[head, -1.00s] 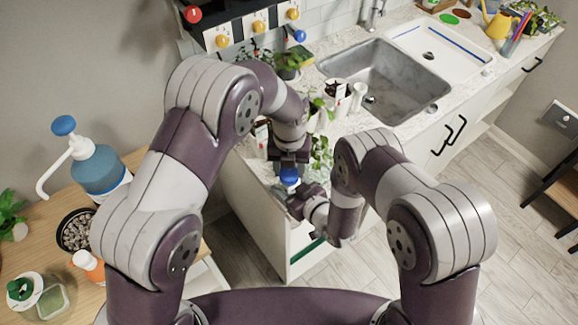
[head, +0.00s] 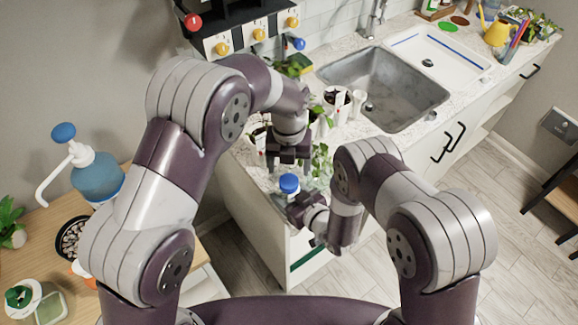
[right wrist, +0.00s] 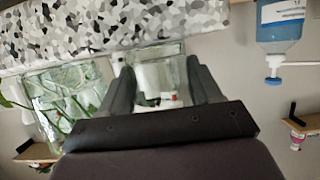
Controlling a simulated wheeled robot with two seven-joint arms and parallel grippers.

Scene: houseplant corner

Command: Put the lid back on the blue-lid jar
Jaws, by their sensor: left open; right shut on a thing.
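The blue lid (head: 289,183) sits level at the mouth of the jar, just below and apart from my left gripper (head: 288,158). The left gripper is open and empty, pointing down. My right gripper (head: 298,208) is shut on the clear glass jar at the counter's near edge. Most of the jar is hidden by the gripper in the head view. In the right wrist view the jar (right wrist: 152,62) shows between the two fingers (right wrist: 165,88). The lid is not clear in that view, and I cannot tell how tightly it sits.
A leafy plant (head: 321,162) stands close to the right of the lid. White pots (head: 337,103) and a sink (head: 385,88) lie farther back on the counter. A blue pump bottle (head: 97,178) stands on the wooden table at left.

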